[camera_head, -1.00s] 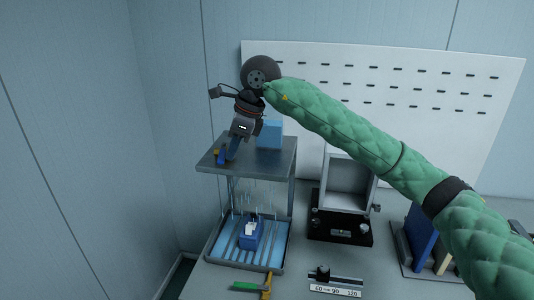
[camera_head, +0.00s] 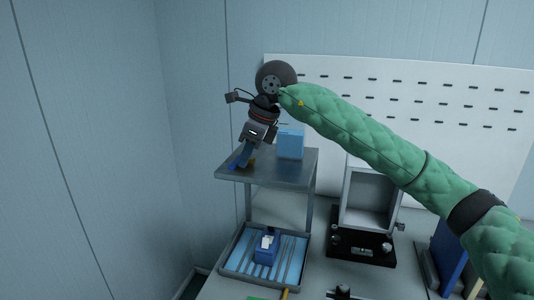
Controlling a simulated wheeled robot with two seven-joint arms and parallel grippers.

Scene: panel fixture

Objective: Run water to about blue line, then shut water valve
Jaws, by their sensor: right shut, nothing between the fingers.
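My right gripper (camera_head: 240,160), on the green-sleeved arm from the right, points down over the left part of the grey shelf (camera_head: 305,161). Its fingers are shut, with nothing between them. A small yellow part (camera_head: 252,161) is close beside the blue piece at the fingertips. I cannot tell whether they touch, or which part is the valve. A light-blue translucent box (camera_head: 290,143) stands on the shelf. Below is a tray (camera_head: 226,266) with a light-blue bottom and pale ribs. A blue block (camera_head: 265,256) with a white top sits in it. No falling streams show. I cannot make out a blue line. My left gripper is out of view.
A grey open-front box (camera_head: 369,195) on a black base (camera_head: 344,247) stands right of the shelf. Blue and yellowish upright panels are at the lower right, partly behind my arm. A white slotted board (camera_head: 340,85) is behind. A black knob (camera_head: 341,292) shows at the bottom edge.

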